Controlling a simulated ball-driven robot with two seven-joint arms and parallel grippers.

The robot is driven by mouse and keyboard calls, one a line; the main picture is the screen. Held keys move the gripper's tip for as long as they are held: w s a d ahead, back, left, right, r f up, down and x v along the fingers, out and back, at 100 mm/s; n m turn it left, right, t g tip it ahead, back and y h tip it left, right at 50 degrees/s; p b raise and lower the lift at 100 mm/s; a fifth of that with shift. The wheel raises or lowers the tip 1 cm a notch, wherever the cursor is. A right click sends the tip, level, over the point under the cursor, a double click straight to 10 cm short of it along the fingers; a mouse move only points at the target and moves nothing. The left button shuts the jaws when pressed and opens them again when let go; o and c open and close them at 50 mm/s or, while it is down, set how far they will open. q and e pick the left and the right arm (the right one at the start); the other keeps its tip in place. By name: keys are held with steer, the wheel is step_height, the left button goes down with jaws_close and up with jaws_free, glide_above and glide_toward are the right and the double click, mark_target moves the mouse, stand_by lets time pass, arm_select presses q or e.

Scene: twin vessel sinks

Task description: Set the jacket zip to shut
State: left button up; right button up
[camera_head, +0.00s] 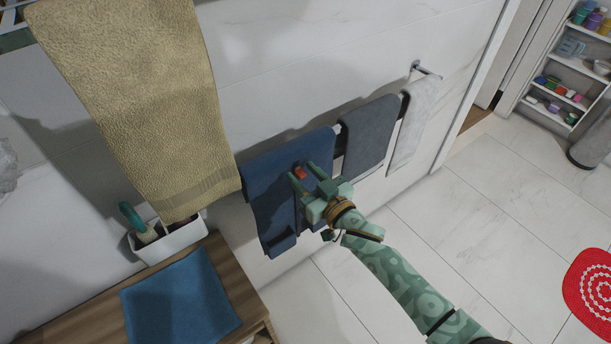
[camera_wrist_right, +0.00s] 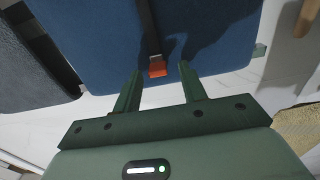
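A blue cloth piece, seemingly the jacket (camera_head: 268,186), hangs flat against the white wall. In the right wrist view the jacket (camera_wrist_right: 95,45) has a dark zip strip (camera_wrist_right: 150,28) that ends at a red pull tab (camera_wrist_right: 157,69) close to the cloth's near edge. The red tab also shows in the head view (camera_head: 300,172). My right gripper (camera_wrist_right: 160,73) is open, its fingers on either side of the red tab with a gap to each. In the head view my right gripper (camera_head: 305,170) partly hides the cloth. My left gripper is out of view.
A beige towel (camera_head: 140,90) hangs left of the jacket; a grey towel (camera_head: 368,135) and a white towel (camera_head: 414,120) hang to its right. A wooden counter (camera_head: 235,262) with a white box (camera_head: 170,243) and blue cloth (camera_head: 180,300) is lower left.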

steer(key=shift+f, duration=0.1)
steer(key=p+v, duration=0.3)
steer(key=v, duration=1.3)
steer(key=shift+s+d, duration=0.1)
steer(key=shift+s, duration=0.05)
steer(key=s+d+f+g+h, duration=0.2)
steer(key=s+d+f+h, duration=0.15)
steer(key=f, duration=0.55)
steer(key=s+d+f+g+h, duration=0.2)
steer(key=d+f, duration=0.3)
steer(key=f, duration=0.3)
steer(key=s+d+f+g+h, duration=0.25)
steer(key=d+f, duration=0.25)
steer(key=f, duration=0.4)
steer(key=s+d+f+m+g+h, duration=0.1)
steer(key=s+d+f+g, duration=0.1)
steer(key=s+f, duration=0.5)
steer(key=s+d+f+m+g+h, duration=0.1)
steer(key=s+d+f+g+h, duration=0.2)
steer(key=s, duration=0.9)
steer(key=s+a+f+g, duration=0.1)
steer(key=s, duration=0.5)
steer(key=s+a+f+m+g+y, duration=0.1)
steer(key=s+f, duration=0.1)
steer(key=s, duration=0.5)
steer(key=shift+s+a, duration=0.3)
steer(key=shift+a, duration=0.05)
